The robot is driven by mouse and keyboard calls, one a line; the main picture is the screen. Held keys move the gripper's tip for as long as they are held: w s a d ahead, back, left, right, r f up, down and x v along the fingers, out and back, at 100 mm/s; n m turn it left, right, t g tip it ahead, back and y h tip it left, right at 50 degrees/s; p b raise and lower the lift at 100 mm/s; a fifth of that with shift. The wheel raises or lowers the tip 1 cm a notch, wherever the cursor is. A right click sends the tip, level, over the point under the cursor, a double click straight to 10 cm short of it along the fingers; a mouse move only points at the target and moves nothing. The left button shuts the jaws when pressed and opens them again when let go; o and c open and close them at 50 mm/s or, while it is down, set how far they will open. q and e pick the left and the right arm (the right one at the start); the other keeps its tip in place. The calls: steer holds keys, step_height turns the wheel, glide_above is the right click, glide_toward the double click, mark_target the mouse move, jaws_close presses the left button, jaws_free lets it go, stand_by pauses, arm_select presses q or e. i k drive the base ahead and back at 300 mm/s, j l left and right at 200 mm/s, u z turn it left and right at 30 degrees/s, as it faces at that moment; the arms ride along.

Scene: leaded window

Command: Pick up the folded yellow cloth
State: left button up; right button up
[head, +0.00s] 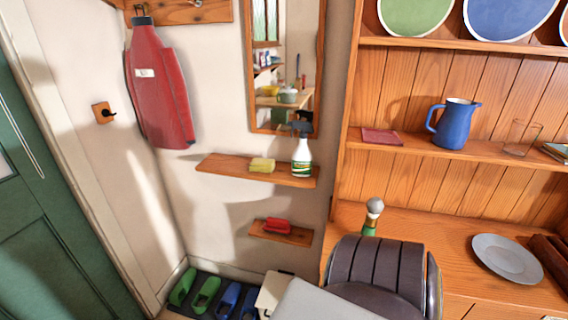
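The folded yellow cloth (262,165) lies on a narrow wooden wall shelf (220,166), below the mirror. It is small and looks like a thick pad. A white spray bottle (302,160) with a dark head and a green label stands just to its right on the same shelf, with a small gap between them. Nothing covers the cloth. Neither of my grippers shows in the head view.
A smaller shelf (296,238) below holds a red item (277,225). A red garment (158,90) hangs left of the mirror (262,90). A wooden dresser on the right holds a blue jug (454,124) and a grey plate (507,258). Shoes (206,294) line the floor.

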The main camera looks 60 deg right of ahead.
mark_target(257, 164)
steer(key=z, duration=1.8)
